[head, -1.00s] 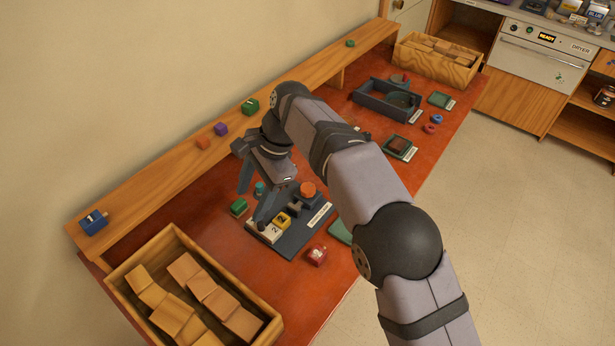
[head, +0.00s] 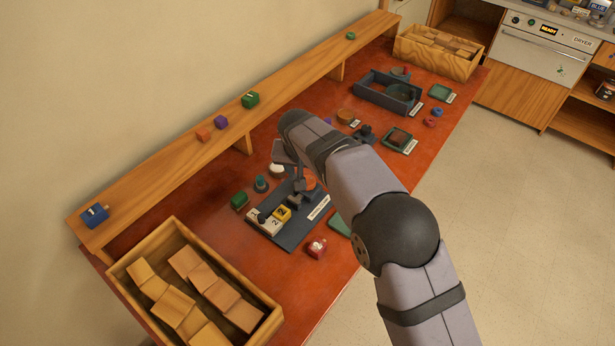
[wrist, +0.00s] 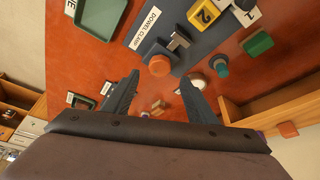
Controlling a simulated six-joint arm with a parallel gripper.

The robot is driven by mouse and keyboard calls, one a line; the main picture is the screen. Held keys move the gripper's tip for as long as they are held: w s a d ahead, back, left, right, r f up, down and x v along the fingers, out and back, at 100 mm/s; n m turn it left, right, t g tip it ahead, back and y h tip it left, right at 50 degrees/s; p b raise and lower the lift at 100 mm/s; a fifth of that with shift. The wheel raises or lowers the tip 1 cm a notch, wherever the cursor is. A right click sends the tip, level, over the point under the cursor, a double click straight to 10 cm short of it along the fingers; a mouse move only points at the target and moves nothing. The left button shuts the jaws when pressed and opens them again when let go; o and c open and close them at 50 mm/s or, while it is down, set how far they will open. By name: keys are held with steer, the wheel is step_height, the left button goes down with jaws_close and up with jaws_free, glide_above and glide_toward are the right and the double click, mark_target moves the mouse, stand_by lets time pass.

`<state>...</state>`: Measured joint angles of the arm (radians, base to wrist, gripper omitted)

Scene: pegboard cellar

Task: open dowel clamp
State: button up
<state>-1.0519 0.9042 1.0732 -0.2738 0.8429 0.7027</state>
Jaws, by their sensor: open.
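The dowel clamp is a dark slate plate (head: 290,238) with a white DOWEL CLAMP label (wrist: 150,25). It carries a grey metal jaw piece (wrist: 179,42) and a round orange knob (wrist: 160,65). In the head view the knob (head: 310,182) is partly hidden by my arm. A yellow block marked 2 (head: 282,213) and white numbered blocks (head: 264,223) sit at its near left end. My gripper (wrist: 158,77) is open, with its two fingers pointing toward the clamp and the knob seen between their tips. I cannot tell whether they touch it.
A green block (head: 239,201), a teal peg (head: 261,184) and a white round piece (head: 277,170) stand left of the clamp. A wooden crate of blocks (head: 271,325) is near left. A raised wooden shelf (head: 165,180) runs behind.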

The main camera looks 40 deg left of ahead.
mark_target(308, 181)
steer(key=shift+p+x, duration=1.1)
steer(key=shift+x, duration=1.9)
steer(key=shift+f, duration=0.1)
steer(key=c, duration=1.1)
